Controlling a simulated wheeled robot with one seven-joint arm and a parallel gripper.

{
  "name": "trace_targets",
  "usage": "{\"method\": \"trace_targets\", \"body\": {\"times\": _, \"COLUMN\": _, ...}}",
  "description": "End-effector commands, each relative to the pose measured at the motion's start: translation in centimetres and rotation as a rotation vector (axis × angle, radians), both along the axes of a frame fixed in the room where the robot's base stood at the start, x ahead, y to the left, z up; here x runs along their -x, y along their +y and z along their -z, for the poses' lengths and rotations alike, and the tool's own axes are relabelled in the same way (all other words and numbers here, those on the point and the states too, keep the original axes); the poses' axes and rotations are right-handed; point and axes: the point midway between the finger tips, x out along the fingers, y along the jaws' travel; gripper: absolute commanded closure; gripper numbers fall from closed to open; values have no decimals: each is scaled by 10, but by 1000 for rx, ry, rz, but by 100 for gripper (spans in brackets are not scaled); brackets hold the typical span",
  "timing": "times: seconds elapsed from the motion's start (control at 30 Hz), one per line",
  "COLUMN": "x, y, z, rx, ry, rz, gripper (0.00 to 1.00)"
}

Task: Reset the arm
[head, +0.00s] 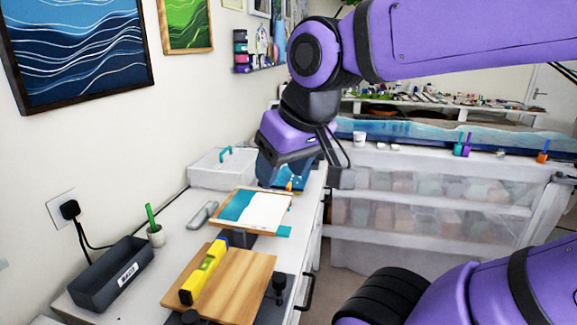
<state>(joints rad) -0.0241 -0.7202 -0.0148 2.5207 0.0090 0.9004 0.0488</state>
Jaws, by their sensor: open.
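My gripper (308,172) hangs from the purple arm at the upper middle, above the far end of the white worktop. It is open, with no object visible between its fingers; part of it is hard to make out against the blue panel behind. A wooden board (240,283) lies near the front of the worktop, with a yellow spirit level (204,272) on it. Beyond it, a framed panel (268,211), part teal and part white, is raised on a dark stand. My gripper is beyond this panel and apart from it.
A dark labelled tray (100,287) and a small pot with a green stick (155,236) stand along the wall side. A white lidded box (222,168) stands at the back. White shelving (430,200) with bins is across the gap. Framed pictures hang on the wall.

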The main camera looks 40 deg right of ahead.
Motion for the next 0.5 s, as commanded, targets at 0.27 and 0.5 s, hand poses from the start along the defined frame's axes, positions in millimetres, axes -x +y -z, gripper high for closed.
{"method": "trace_targets", "body": {"times": 0.27, "x": 12, "y": -1, "z": -2, "rx": 39, "ry": -22, "rz": -34, "gripper": 45}}
{"method": "trace_targets", "body": {"times": 0.5, "x": 12, "y": -1, "z": -2, "rx": 37, "ry": -21, "rz": -33, "gripper": 45}}
